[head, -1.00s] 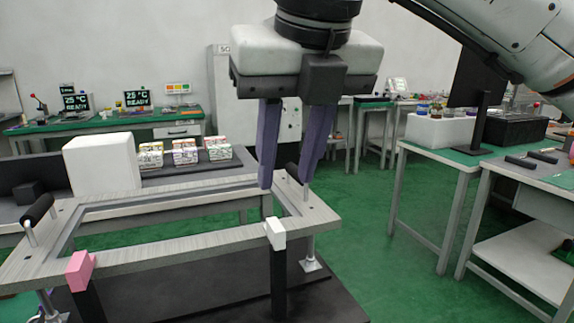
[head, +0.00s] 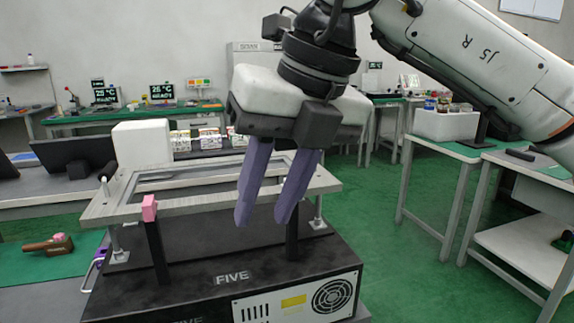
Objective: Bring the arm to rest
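My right gripper (head: 264,220) hangs from the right arm in the upper middle of the head view. Its two purple fingers point down and stand apart with nothing between them. They are in front of the right part of a grey frame fixture (head: 185,207). The frame stands on a black box (head: 190,290) and has a black handle (head: 107,171) at its left. A pink block (head: 149,208) tops a dark lever post at the frame's front left. A second dark post (head: 292,240) is partly hidden behind the fingers. My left gripper is not in view.
A white box (head: 141,144) stands behind the frame. A brown tool (head: 48,244) lies on a green mat at the left. Work tables (head: 455,150) with a white bin (head: 445,124) stand at the right. Green floor between the fixture and these tables is clear.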

